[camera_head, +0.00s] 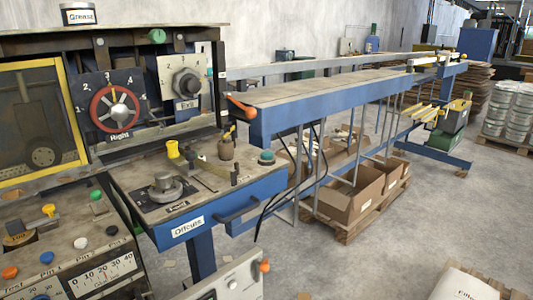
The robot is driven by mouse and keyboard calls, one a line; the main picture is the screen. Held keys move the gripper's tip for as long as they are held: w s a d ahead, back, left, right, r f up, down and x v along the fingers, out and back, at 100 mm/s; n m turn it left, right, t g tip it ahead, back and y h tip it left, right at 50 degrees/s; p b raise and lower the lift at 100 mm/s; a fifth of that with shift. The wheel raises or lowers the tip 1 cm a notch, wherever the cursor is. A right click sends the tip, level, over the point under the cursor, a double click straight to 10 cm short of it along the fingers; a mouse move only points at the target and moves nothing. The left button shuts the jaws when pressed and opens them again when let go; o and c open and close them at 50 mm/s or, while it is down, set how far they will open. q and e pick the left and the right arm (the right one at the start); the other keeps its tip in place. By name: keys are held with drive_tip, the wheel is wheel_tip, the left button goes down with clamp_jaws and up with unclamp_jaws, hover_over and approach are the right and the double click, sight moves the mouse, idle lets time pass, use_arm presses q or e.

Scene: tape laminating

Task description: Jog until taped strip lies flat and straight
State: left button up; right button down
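Neither of my grippers is in view. I cannot make out a taped strip or a control labelled for jogging. A red-rimmed dial (115,109) with numbers around it sits on a dark panel. A black knob (187,82) labelled "Exit" is on a lighter panel to its right. A yellow-framed window (40,122) is at the left. A green button (157,36) is above the dials. A long blue-sided outfeed table (330,86) runs away to the right, and its visible top looks bare.
A blue-fronted bench (226,209) labelled "Offcuts" juts out, with small fittings on top and a handle in front. A lower left panel (75,250) carries coloured buttons and a gauge. Cardboard boxes (350,200) stand under the outfeed table. Grey floor (390,245) is open at the right.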

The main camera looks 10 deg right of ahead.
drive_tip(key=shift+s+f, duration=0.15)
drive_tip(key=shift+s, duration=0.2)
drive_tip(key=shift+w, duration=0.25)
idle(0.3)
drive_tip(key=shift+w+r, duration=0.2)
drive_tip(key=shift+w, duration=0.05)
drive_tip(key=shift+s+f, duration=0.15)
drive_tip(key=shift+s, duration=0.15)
